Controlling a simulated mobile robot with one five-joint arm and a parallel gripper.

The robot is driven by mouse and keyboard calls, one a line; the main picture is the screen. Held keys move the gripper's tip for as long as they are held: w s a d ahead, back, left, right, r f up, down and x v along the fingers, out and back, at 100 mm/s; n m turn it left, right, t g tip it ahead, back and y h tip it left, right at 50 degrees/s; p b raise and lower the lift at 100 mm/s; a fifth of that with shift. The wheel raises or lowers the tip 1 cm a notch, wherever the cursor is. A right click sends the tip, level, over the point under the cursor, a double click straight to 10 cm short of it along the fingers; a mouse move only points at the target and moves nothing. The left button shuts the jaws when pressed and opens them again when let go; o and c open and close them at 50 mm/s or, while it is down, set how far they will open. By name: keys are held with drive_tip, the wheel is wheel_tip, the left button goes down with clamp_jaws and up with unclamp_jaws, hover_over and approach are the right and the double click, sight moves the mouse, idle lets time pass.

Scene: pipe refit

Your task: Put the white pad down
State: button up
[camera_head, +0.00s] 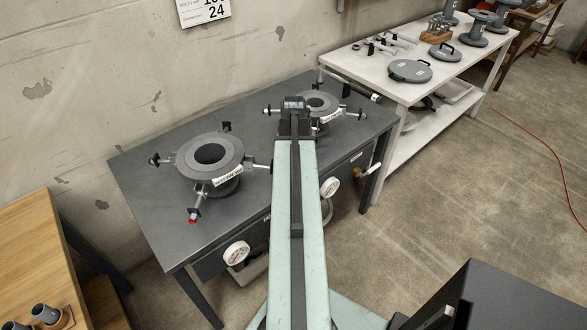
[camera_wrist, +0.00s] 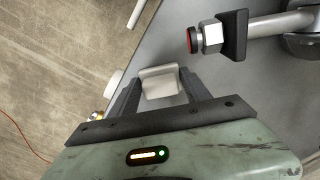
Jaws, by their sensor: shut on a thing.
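The white pad (camera_wrist: 160,82) is a small pale block between the two dark fingers of my gripper (camera_wrist: 159,88) in the wrist view. The gripper is shut on it. Behind the pad in that view is the grey top of the workbench (camera_wrist: 160,40), near its edge; I cannot tell whether the pad touches it. In the head view the dark workbench (camera_head: 150,215) stands against the wall, and my arm reaches over it. The fingers and the pad are hidden there behind my arm.
A flange with clamp bolts (camera_head: 232,150) stands on the bench's left half, another flange (camera_head: 322,102) beyond my arm. In the wrist view a red-tipped bolt (camera_wrist: 212,38) is close to the pad. A white table (camera_head: 355,66) with parts stands right. Bench's front left is clear.

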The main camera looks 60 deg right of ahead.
drive_tip(key=shift+f, duration=0.2)
drive_tip(key=o, duration=1.2)
drive_tip(key=shift+r, duration=0.1)
wheel_tip(320, 180, up, 12)
drive_tip(key=p, duration=1.2)
drive_tip(key=shift+r, duration=0.15)
drive_tip(key=shift+s, duration=0.1)
